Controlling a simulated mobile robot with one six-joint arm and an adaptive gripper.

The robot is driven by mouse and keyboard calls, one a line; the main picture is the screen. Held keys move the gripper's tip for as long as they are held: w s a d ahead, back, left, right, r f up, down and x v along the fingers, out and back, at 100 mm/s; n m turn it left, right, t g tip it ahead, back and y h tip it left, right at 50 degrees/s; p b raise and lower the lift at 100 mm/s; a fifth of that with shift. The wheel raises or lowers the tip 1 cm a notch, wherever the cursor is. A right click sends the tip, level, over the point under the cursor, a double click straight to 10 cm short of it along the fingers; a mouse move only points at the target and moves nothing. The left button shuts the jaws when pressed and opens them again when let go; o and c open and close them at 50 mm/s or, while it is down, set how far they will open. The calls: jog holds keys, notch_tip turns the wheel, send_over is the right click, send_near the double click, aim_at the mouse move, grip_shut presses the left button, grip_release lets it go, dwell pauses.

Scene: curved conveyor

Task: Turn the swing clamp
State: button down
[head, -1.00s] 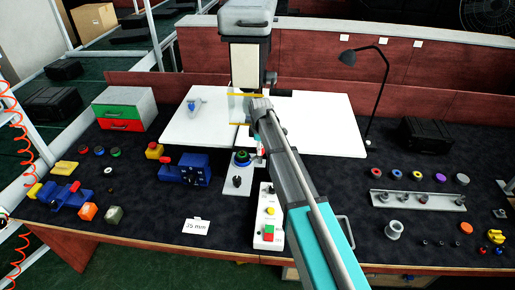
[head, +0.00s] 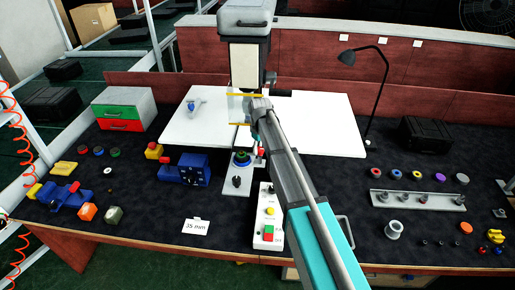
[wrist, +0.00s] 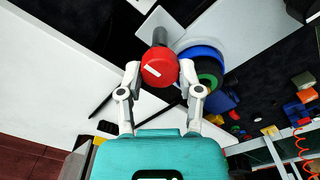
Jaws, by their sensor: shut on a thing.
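The swing clamp shows as a red round knob (wrist: 158,66) on a dark grey handle in the wrist view. My gripper (wrist: 160,75) is shut on this red knob, with one light grey fingertip at each side. In the head view the red knob (head: 261,153) is a small patch beside my arm, which hides most of the gripper. A round part with blue, green and black rings (head: 241,158) stands just left of the knob; it also shows in the wrist view (wrist: 209,72), close to the right finger.
A tall machine head (head: 246,65) rises behind the clamp between white boards (head: 320,120). A button box (head: 268,222) and blue block (head: 190,170) stand near. A lamp (head: 375,100) and long grey rack (head: 417,201) are to the right.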

jog(key=shift+s+d, duration=0.1)
jog(key=shift+d, duration=0.05)
jog(key=shift+c, duration=1.5)
grip_release()
jog(key=shift+o, duration=0.2)
jog(key=s+d+f+m+b, duration=0.3)
jog(key=s+d+m, duration=0.5)
jog(key=s+d, duration=1.4)
jog(key=s, duration=0.4)
jog(key=shift+f+m, duration=0.15)
jog(key=shift+m, duration=0.15)
jog(key=shift+w, duration=0.1)
